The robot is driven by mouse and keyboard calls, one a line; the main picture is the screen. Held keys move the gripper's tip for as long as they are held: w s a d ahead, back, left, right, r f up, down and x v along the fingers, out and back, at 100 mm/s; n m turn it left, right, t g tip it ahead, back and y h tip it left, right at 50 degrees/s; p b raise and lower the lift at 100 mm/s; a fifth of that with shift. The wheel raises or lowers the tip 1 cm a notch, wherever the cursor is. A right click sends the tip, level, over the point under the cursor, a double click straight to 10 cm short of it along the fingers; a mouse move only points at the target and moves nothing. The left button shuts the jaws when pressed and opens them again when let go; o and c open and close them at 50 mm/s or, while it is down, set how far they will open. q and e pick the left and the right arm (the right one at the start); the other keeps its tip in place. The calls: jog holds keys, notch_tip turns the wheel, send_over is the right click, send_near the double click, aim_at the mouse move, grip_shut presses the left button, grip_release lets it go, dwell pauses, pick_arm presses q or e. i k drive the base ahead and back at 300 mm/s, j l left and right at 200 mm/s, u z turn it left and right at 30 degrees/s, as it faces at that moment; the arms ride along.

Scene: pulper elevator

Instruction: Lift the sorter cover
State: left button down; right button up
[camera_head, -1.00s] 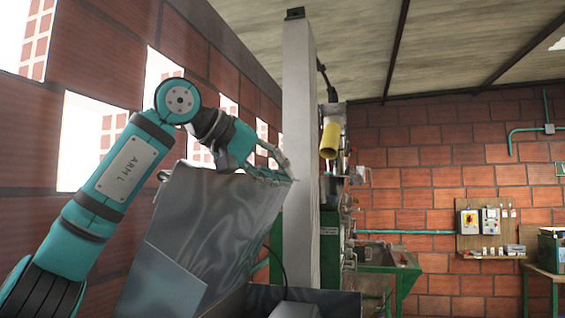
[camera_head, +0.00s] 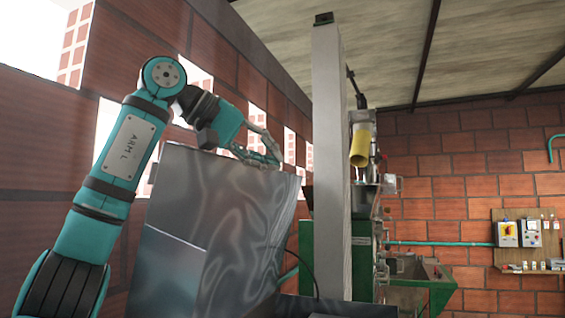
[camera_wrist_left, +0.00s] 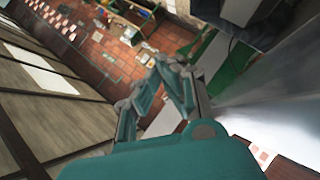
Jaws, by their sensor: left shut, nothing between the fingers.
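A large grey sheet-metal box-like piece, which seems to be the sorter cover (camera_head: 225,215), stands at lower left centre in the head view. Its lower end runs out of the picture. My left gripper (camera_head: 272,157) is at its top edge, near the upper right corner, with the fingers shut and nothing held. I cannot tell whether the fingers touch the metal. In the left wrist view the left gripper's fingers (camera_wrist_left: 172,66) show beside a pale metal surface (camera_wrist_left: 270,95) on the right. My right gripper is not in view.
A tall grey post (camera_head: 332,170) stands just right of the cover. Behind it is a green machine (camera_head: 362,255) with a yellow cylinder (camera_head: 360,148). A brick wall (camera_head: 120,90) with lattice openings runs close along the left. A switch board (camera_head: 527,240) hangs on the far wall.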

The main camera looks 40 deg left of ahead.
aim_at(217, 228)
jog(key=k+l, duration=0.8)
jog(key=l, duration=0.15)
jog(key=i+j+u, duration=0.15)
jog(key=u, duration=0.25)
jog(key=i+j+u, duration=0.1)
jog(key=i+u, duration=0.35)
jog(key=u, duration=0.3)
